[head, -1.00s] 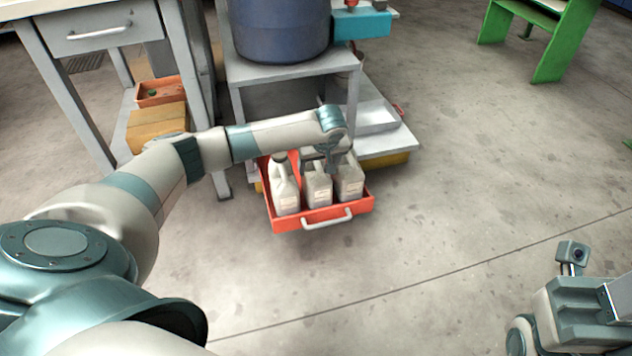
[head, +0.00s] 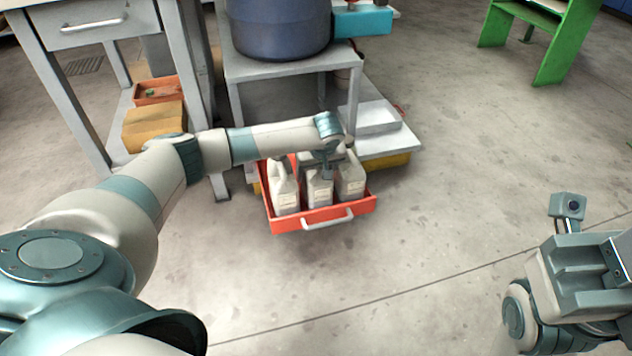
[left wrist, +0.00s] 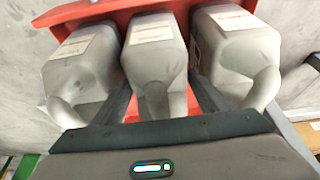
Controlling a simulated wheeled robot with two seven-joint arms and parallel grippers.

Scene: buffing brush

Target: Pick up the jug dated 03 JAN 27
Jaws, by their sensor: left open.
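Three grey-white jugs with handles and small pale labels stand in a row in a red drawer (head: 290,224): a left jug (head: 285,190), a middle jug (head: 319,192) and a right jug (head: 350,180). The label dates are too small to read. My left gripper (head: 327,172) is over the middle jug, pointing down. In the left wrist view its open fingers (left wrist: 160,98) lie on either side of the middle jug (left wrist: 155,65), in the gaps to its neighbours. My right gripper (head: 590,285) is at the lower right, its fingers not visible.
The drawer, with a white handle (head: 328,219), is pulled out below a grey stand (head: 290,72) bearing a blue drum (head: 278,25). A workbench (head: 105,32) stands left, with a cardboard box (head: 153,128) on its shelf. The floor in front is clear.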

